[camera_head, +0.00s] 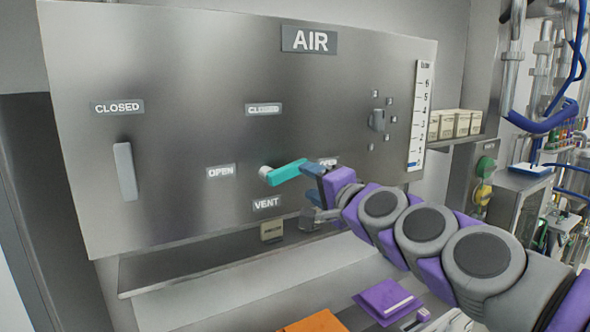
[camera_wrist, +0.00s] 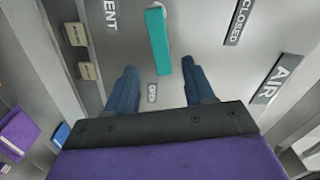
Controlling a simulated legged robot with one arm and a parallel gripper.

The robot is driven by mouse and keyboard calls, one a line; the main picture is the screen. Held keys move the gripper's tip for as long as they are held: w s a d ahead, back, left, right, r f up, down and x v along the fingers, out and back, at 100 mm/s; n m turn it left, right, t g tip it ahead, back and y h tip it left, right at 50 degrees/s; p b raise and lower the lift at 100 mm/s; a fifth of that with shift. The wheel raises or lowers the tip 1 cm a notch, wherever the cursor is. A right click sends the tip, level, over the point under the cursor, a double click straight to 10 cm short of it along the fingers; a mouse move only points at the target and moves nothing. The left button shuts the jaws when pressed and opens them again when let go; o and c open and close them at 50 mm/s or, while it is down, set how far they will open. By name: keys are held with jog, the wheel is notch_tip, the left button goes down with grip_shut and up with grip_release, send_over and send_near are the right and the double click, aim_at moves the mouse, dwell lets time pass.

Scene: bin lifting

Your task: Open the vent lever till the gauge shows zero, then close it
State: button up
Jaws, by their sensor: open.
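The teal vent lever (camera_head: 287,172) is on the steel AIR panel above the VENT label (camera_head: 267,203). It points right and slightly up from its pivot, toward a partly hidden label. My gripper (camera_head: 308,192) is open at the lever's free end. In the wrist view, the lever (camera_wrist: 158,40) reaches down to between the fingertips of my gripper (camera_wrist: 162,73), with gaps on both sides; contact cannot be told. The gauge (camera_head: 419,115) is a white vertical scale at the panel's right, with blue only near its bottom; the exact reading is too small to tell.
A grey lever (camera_head: 126,171) hangs down on the panel's left under a CLOSED label (camera_head: 117,107). A small knob (camera_head: 377,120) is near the gauge. Boxes (camera_head: 455,124) stand on a shelf at right. A purple book (camera_head: 388,301) and an orange item (camera_head: 313,322) lie below.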

aim_at(297, 172)
jog(key=w+a, duration=0.2)
jog(key=a, duration=0.1)
jog(key=shift+w+a+f, duration=0.1)
jog(key=shift+w+a, duration=0.2)
jog(key=shift+w, duration=0.05)
jog(key=w+d, duration=0.3)
jog(key=w, duration=0.2)
jog(key=a, duration=0.6)
jog(key=shift+w+a, duration=0.1)
jog(key=shift+w, duration=0.25)
jog(key=d, duration=0.4)
jog(key=shift+w+d+r, duration=0.1)
jog(key=shift+d+r, duration=0.15)
jog(key=shift+d, duration=0.05)
jog(key=c, duration=0.4)
jog(key=shift+d, duration=0.1)
jog(key=shift+c, duration=0.7)
jog(key=shift+a+f, duration=0.2)
jog(key=shift+a, duration=1.05)
grip_shut()
